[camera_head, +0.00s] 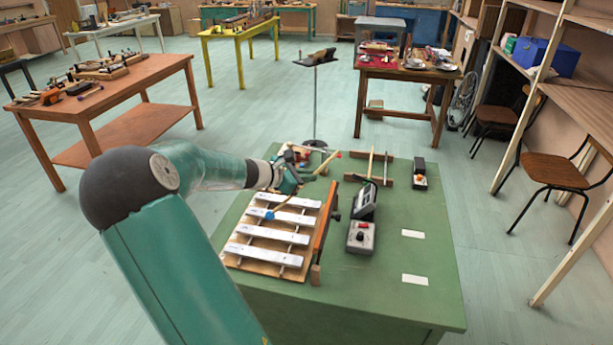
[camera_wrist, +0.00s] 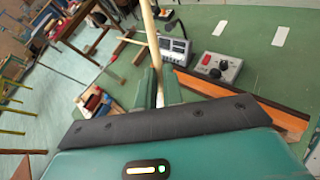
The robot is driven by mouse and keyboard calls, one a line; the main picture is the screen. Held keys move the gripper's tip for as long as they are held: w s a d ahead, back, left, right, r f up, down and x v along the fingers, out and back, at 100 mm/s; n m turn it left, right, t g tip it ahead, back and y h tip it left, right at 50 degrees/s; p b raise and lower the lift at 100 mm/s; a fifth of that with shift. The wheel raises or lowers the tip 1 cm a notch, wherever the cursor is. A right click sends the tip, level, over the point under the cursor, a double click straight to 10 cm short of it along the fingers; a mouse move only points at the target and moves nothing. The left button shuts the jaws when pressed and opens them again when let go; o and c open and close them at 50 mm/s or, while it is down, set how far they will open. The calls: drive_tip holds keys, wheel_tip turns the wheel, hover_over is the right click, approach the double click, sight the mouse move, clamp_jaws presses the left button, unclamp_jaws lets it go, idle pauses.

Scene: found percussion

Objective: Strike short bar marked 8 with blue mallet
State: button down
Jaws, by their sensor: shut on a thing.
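A row of pale metal bars (camera_head: 272,235) lies on a wooden frame on the green table (camera_head: 385,290) in the head view. The bars' numbers are too small to read, so I cannot tell which is 8; my arm and gripper hide part of the far end. My gripper (camera_head: 289,184) is over that far end, shut on a wooden stick, which also shows between the fingers (camera_wrist: 158,88) in the wrist view. The blue mallet (camera_head: 270,214) shows its blue head over the bars, left and nearer than my gripper. I cannot tell whether the head touches a bar.
An orange board (camera_head: 325,218) stands along the bars' right side. The table's right front is mostly clear, with two white cards (camera_head: 415,279).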

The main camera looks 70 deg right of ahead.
drive_tip(key=s+d+r+m+y, duration=0.1)
drive_tip(key=s+d+m+y, duration=0.2)
drive_tip(key=s+m, duration=0.2)
drive_tip(key=shift+r+m, duration=0.35)
drive_tip(key=shift+m, duration=0.65)
drive_tip(key=shift+s+f, duration=0.1)
drive_tip(key=shift+f, duration=2.4)
